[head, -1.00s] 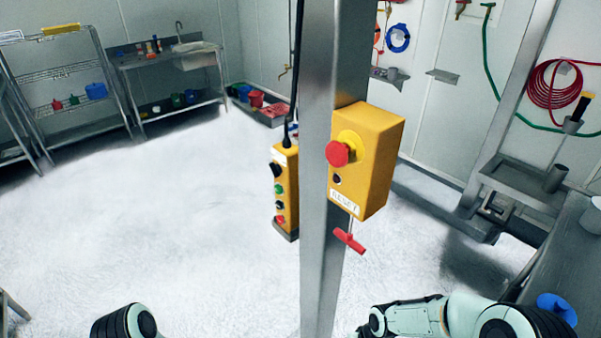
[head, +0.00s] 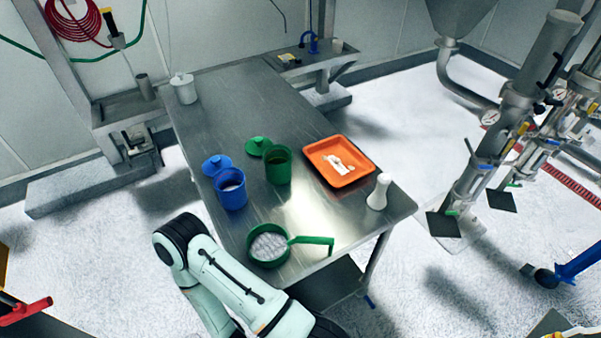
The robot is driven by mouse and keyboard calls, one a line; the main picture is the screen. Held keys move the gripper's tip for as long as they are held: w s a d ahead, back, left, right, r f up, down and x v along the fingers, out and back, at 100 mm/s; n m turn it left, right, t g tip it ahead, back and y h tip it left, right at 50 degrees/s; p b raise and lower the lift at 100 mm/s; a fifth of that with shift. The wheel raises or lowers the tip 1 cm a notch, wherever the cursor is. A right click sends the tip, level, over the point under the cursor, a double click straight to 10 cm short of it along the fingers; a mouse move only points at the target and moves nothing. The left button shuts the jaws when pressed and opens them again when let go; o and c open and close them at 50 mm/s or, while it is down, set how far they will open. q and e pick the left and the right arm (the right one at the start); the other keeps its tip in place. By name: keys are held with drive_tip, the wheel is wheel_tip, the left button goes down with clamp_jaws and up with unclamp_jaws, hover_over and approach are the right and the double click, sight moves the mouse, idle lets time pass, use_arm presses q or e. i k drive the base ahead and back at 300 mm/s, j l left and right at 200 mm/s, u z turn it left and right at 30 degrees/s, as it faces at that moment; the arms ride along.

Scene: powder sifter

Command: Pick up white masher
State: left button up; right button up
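The white masher (head: 378,193) appears to be the white, pestle-like piece standing upright at the right corner of the steel table (head: 215,95). It has a wide base and a narrower neck with a rounded top. Nothing touches it. An arm of mine reaches in from the bottom of the view, in front of the table's near edge. Neither of my grippers shows in the head view, so I cannot see whether they are open or shut.
An orange tray (head: 318,150) with white material lies beside the masher. A green-handled sieve (head: 252,252) sits at the near edge. A blue container (head: 231,190), a green container (head: 278,166), their lids and a white jar (head: 184,89) stand further left. Pipework machinery (head: 505,130) rises right.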

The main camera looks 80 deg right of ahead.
sight(377, 200)
drive_tip(key=k+l+z, duration=0.2)
drive_tip(key=k+z, duration=0.15)
drive_tip(key=z, duration=2.8)
drive_tip(key=i+l+u, duration=0.15)
drive_tip(key=u, duration=0.3)
drive_tip(key=i+l+u, duration=0.15)
drive_tip(key=u, duration=0.25)
drive_tip(key=i+l+u, duration=0.1)
drive_tip(key=l+u, duration=0.35)
drive_tip(key=j, duration=0.15)
